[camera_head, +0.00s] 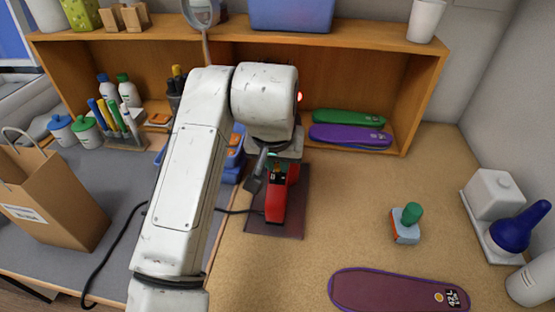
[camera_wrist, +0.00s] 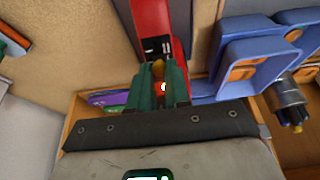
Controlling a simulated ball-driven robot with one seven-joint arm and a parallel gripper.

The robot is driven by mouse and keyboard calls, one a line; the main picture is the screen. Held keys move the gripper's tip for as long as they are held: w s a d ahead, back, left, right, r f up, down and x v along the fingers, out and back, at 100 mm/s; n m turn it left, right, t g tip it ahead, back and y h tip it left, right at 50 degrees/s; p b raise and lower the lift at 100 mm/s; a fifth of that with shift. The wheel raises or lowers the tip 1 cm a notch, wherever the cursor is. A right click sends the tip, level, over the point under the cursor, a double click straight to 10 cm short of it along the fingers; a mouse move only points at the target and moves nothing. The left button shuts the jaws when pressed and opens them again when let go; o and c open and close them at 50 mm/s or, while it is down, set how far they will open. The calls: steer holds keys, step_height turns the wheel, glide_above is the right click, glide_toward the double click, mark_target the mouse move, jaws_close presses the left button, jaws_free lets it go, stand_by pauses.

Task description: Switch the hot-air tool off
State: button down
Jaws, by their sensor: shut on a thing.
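The hot-air tool is a red body (camera_head: 275,205) lying on a dark mat (camera_head: 292,228) near the middle of the bench in the head view. In the wrist view its red body (camera_wrist: 150,18) runs down from the top edge to my fingers. My gripper (camera_wrist: 158,70) has green fingers close together at the tool's dark, marked end, and it is shut on the tool. An orange light glows between the fingers. In the head view my wrist covers part of this end. The switch's position cannot be made out.
A green-handled block (camera_head: 406,225) and a dark red insole (camera_head: 395,290) lie on the cork surface to the right. Green and purple insoles (camera_head: 350,135) sit on the shelf behind. Blue bins (camera_wrist: 250,60) stand close beside the tool. A black cord runs left.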

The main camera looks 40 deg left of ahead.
steer(key=shift+w+a+r+p, duration=0.2)
steer(key=shift+w+r+p, duration=0.15)
steer(key=shift+p, duration=0.1)
steer(key=shift+w+a+r+p, duration=0.15)
steer(key=shift+w+a+p, duration=0.1)
steer(key=shift+w+p, duration=0.15)
steer(key=c, duration=1.1)
jaws_free()
steer(key=b+v, duration=0.1)
steer(key=v, duration=0.9)
steer(key=shift+s+r, duration=0.2)
steer(key=shift+r, duration=0.1)
